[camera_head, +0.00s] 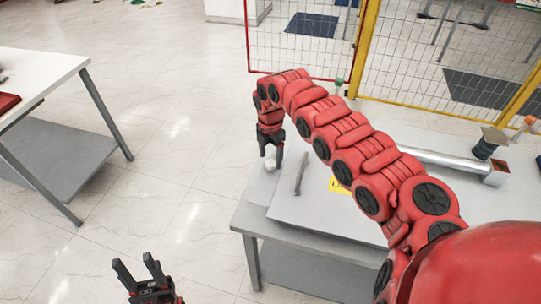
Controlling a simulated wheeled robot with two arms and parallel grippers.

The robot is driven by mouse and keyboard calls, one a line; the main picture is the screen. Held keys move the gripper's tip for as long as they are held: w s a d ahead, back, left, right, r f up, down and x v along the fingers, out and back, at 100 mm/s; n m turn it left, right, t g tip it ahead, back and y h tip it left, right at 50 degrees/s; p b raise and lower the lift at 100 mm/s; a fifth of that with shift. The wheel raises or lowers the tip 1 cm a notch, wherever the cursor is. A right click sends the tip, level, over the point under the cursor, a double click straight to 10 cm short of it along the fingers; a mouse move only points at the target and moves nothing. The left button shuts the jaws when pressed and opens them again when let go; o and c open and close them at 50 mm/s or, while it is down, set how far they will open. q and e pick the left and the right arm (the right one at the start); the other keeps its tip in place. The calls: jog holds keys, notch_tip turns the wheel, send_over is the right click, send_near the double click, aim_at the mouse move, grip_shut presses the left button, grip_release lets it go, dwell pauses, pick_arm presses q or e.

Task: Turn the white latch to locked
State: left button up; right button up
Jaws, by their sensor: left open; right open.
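A small white rounded piece (270,165), which looks like the white latch, shows at the left corner of the grey-topped table (243,221). My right gripper (272,157) points down over it with its fingers apart, one on each side in this view. I cannot tell whether the fingers touch it, and its exact turn is too small to read. My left gripper (132,262) is open and empty at the bottom left, over the floor and away from the table.
A grey upright handle (301,174) stands just right of the white piece, on a flat grey panel. A yellow label (339,186) lies behind my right arm. A metal bar (455,163) lies further right. A yellow-and-red mesh fence (320,40) stands behind. Another table (40,62) is left, with open floor between.

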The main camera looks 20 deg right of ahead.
jog(key=shift+f, duration=1.15)
jog(key=shift+w, duration=0.1)
grip_shut()
